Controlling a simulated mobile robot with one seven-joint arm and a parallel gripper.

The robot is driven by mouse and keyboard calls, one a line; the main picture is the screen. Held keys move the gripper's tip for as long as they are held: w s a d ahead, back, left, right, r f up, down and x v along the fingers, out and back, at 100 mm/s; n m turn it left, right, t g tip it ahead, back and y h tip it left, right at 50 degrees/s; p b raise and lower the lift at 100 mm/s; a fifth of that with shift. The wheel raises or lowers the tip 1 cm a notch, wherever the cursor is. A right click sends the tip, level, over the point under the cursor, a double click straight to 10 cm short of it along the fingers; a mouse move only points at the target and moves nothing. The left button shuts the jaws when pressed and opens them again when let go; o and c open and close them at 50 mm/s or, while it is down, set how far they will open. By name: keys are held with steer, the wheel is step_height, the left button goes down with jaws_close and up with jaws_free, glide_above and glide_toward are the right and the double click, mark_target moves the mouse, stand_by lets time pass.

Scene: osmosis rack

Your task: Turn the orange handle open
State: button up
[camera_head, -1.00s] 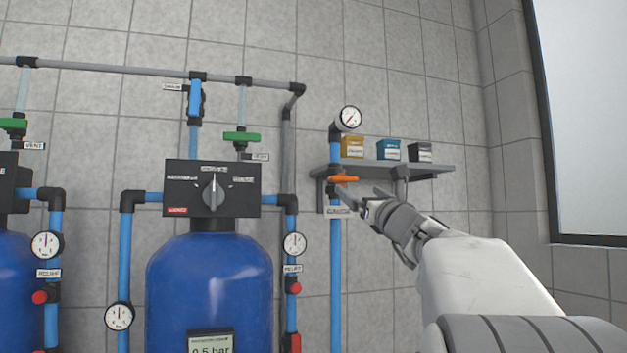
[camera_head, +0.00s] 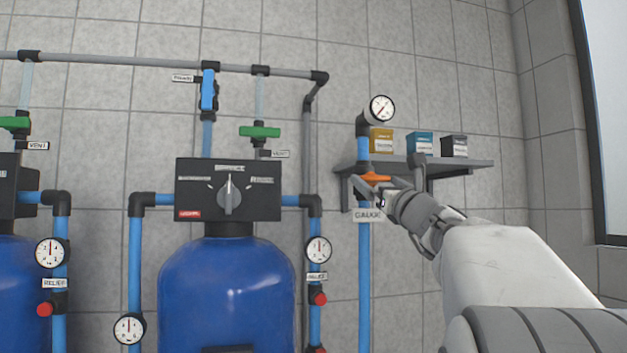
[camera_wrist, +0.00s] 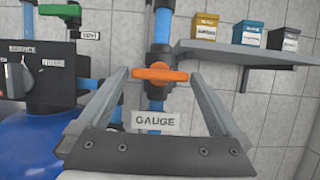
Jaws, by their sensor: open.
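The orange handle (camera_head: 375,178) sits crosswise on a vertical blue pipe (camera_head: 364,270), below a round gauge (camera_head: 381,109). In the wrist view the orange handle (camera_wrist: 159,74) lies level between the two fingers, near their tips. A "GAUGE" label (camera_wrist: 155,121) is just below it. My gripper (camera_wrist: 156,78) is open, with one finger on each side of the handle; I cannot tell if either touches it. In the head view my gripper (camera_head: 375,186) reaches in from the right and partly covers the valve.
A grey shelf (camera_head: 450,168) with yellow, blue and dark boxes stands close to the right of the pipe. A blue tank (camera_head: 228,290) with a black control head (camera_head: 190,192) is at left. Green handles (camera_head: 260,132) are on other pipes.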

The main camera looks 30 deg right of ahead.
steer(key=shift+w+d+r, duration=0.15)
steer(key=shift+w+r, duration=0.05)
steer(key=shift+w, duration=0.25)
steer(key=shift+c, duration=0.3)
steer(key=c, duration=1)
